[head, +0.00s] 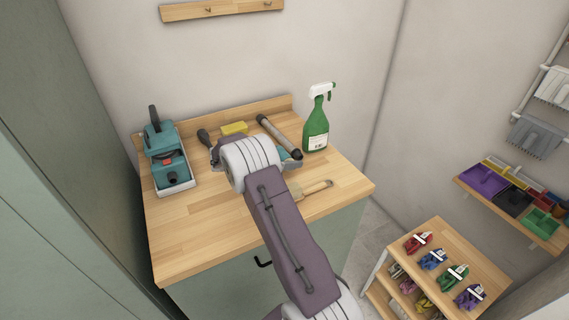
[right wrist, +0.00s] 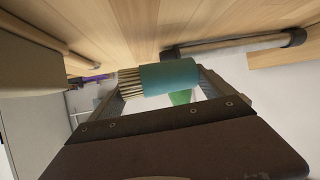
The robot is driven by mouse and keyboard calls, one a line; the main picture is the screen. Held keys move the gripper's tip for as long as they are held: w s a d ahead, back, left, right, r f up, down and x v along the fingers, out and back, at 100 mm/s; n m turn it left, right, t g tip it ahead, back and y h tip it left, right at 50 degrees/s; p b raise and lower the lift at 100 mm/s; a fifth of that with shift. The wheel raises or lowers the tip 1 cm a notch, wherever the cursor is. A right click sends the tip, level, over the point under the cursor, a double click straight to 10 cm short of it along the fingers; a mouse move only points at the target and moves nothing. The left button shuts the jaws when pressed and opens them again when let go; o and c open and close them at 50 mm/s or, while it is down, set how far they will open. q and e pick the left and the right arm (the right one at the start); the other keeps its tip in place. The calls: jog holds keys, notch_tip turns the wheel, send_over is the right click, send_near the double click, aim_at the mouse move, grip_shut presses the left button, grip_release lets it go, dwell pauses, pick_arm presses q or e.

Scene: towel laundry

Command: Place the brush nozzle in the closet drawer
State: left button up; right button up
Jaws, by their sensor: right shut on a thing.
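The brush nozzle is teal with pale bristles; in the right wrist view it (right wrist: 168,77) sits between the fingers of my right gripper (right wrist: 165,88), which is shut on it. Its bristles point left in that view, close to the wooden worktop. In the head view only a teal bit of the nozzle (head: 292,160) shows beside my right wrist, which hides the rest and most of the gripper. A green-grey cabinet front (head: 240,292) with a black handle (head: 263,263) is below the worktop; I cannot tell whether it is the closet drawer. My left gripper is not in view.
On the worktop (head: 190,235) are a teal machine (head: 167,160), a yellow sponge (head: 234,128), a grey tube (head: 279,136), a green spray bottle (head: 316,130) and a wooden-handled brush (head: 313,188). The worktop's front left is clear. A low shelf (head: 432,237) holds colourful items at right.

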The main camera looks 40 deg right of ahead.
aim_at(285, 172)
notch_tip(285, 172, down, 4)
jog(key=shift+r+p, duration=0.15)
jog(key=shift+p, duration=0.2)
jog(key=shift+f, duration=0.2)
jog(key=shift+f+b, duration=0.1)
jog(key=shift+b, duration=0.2)
jog(key=o, duration=1)
jog(key=shift+o, duration=0.2)
jog(key=shift+r+p, duration=0.4)
jog(key=shift+p, duration=0.1)
jog(key=b+v, duration=0.1)
jog(key=v, duration=0.4)
jog(key=b+v, duration=0.1)
jog(key=v, duration=0.5)
jog(key=shift+f, duration=0.25)
jog(key=shift+a+r, duration=0.3)
jog(key=shift+a, duration=0.15)
